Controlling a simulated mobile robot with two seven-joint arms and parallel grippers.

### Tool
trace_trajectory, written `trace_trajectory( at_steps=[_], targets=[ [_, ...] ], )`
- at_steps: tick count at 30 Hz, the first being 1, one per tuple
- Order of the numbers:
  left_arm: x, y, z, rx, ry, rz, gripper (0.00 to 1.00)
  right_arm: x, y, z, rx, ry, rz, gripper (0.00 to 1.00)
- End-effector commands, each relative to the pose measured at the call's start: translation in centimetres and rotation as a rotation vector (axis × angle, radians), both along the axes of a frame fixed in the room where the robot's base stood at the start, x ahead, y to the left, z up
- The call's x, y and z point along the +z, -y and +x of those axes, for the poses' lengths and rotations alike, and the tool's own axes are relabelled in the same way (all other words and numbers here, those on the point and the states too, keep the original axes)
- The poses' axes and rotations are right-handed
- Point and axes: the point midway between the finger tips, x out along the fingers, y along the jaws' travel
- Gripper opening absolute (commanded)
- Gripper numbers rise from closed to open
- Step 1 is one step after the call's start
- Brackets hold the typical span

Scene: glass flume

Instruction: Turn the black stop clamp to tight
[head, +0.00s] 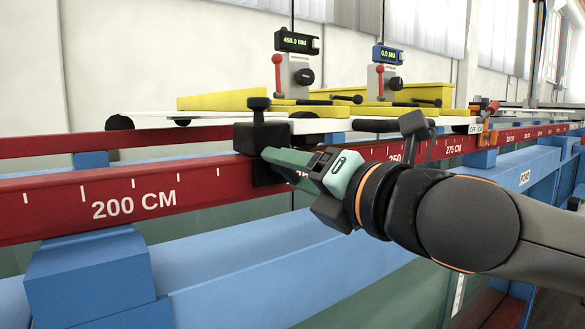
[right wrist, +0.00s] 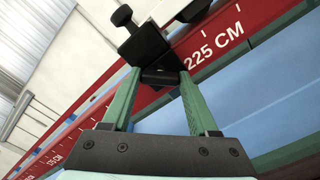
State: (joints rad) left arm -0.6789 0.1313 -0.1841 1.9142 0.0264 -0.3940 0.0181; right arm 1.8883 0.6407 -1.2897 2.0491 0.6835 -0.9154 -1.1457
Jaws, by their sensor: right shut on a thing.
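The black stop clamp (head: 260,138) sits on the red scale rail, right of the 200 CM mark, with a small black knob (head: 259,104) on top. In the right wrist view the clamp body (right wrist: 145,44) is beside the 225 CM mark. My right gripper (head: 268,158) reaches in from the right at the clamp's front. In the wrist view its green fingers (right wrist: 160,78) are shut on a short black part of the clamp (right wrist: 161,76) below the body. The fingertips partly hide that part, so its turn angle is unclear. My left gripper is not in view.
The red rail (head: 60,208) runs along the flume above blue beams (head: 230,255). Behind the clamp is a white carriage plate (head: 205,120) with yellow pieces and two gauges (head: 297,73) (head: 384,80). A dark handle (head: 413,123) rises behind my right arm.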

Motion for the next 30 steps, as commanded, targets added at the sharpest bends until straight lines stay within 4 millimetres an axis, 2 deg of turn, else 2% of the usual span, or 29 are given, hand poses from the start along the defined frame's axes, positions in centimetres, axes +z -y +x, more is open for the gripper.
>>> trace_trajectory(
  at_steps=[18, 30],
  targets=[
    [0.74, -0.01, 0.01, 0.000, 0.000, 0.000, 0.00, -0.06, -0.08, -0.03, 0.002, -0.345, 0.472, 0.04],
    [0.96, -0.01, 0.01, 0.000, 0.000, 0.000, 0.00, -0.01, -0.05, -0.04, 0.002, -0.512, 0.703, 0.04]
  ],
)
